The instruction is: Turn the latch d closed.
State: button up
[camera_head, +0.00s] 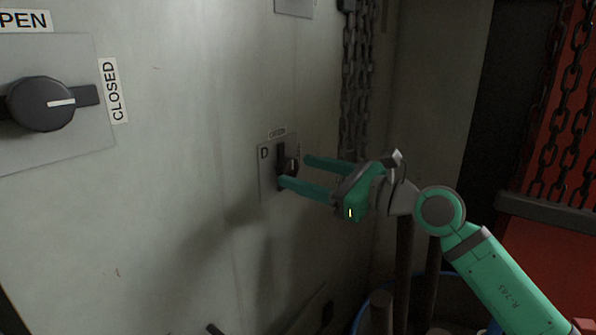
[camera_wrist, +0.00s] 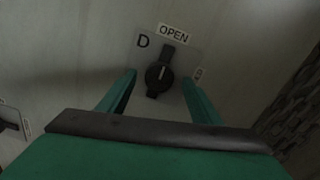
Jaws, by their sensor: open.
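Latch d is a black rotary knob with a bar handle (camera_wrist: 158,76) on a grey plate marked D, with an OPEN label above it. In the wrist view its bar and white mark point up toward OPEN. In the head view latch d (camera_head: 282,158) is on the pale wall, its bar upright, partly hidden by my gripper. My gripper (camera_head: 293,172) is open and empty. In the wrist view its two green fingers (camera_wrist: 161,78) stand on either side of the knob. I cannot tell whether either finger touches it.
Another latch (camera_head: 42,103) at the left has its white mark toward CLOSED. Dark chains (camera_head: 357,85) hang just right of latch d. A part of another latch (camera_wrist: 9,124) shows at the wrist view's left edge. Dark pipes (camera_head: 403,265) stand below my arm.

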jog(key=shift+x, duration=0.95)
jog(key=c, duration=1.1)
